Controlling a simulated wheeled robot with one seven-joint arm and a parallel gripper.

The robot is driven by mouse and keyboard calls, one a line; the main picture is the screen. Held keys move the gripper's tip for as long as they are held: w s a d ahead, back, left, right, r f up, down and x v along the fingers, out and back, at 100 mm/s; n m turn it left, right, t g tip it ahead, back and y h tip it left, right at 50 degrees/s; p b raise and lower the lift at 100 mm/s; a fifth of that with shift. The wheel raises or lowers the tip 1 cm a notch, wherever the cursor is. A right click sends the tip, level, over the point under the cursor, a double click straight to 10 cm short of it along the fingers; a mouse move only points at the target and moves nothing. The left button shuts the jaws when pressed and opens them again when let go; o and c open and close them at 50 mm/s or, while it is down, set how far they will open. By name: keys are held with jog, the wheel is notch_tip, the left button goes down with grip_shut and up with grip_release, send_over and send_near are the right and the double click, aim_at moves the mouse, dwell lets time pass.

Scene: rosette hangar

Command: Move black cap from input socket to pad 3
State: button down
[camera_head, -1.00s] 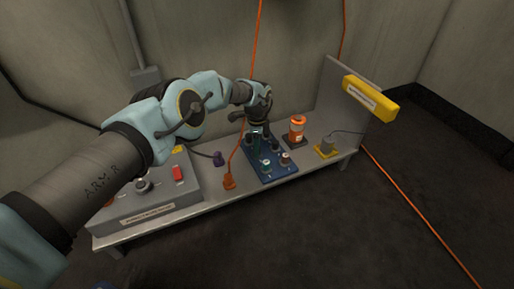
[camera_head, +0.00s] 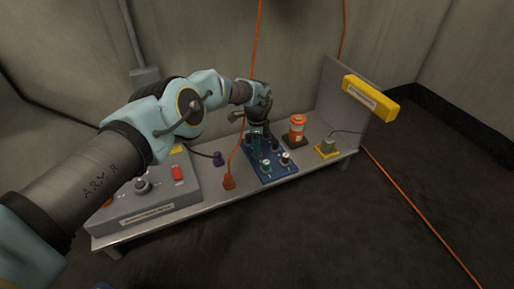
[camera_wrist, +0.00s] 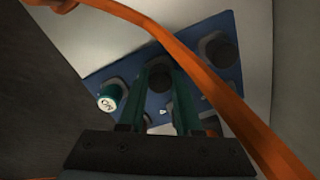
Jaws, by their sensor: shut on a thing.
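My gripper (camera_head: 258,128) points down over the far part of the blue board (camera_head: 272,177) on the bench. In the wrist view its two green fingers (camera_wrist: 167,92) are closed around a dark thing (camera_wrist: 160,74), which seems to be the black cap. The fingers mostly hide it, and I cannot tell whether it touches the board. Another dark round piece (camera_wrist: 222,52) stands on the board to the upper right. A green cap with a white lettered top (camera_wrist: 110,97) stands to the left. Pad numbers are not readable.
An orange cable (camera_wrist: 205,75) crosses close to the wrist camera and hangs beside the board in the head view (camera_head: 243,130). An orange canister (camera_head: 297,128) and a yellow-based connector (camera_head: 327,147) stand right of the board. A grey control box (camera_head: 150,200) is at left.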

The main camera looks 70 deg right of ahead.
jog(key=c, duration=0.5)
grip_release()
notch_tip(320, 180, up, 11)
jog(key=p, duration=0.3)
jog(key=shift+f+p, duration=0.1)
jog(key=shift+p, duration=0.3)
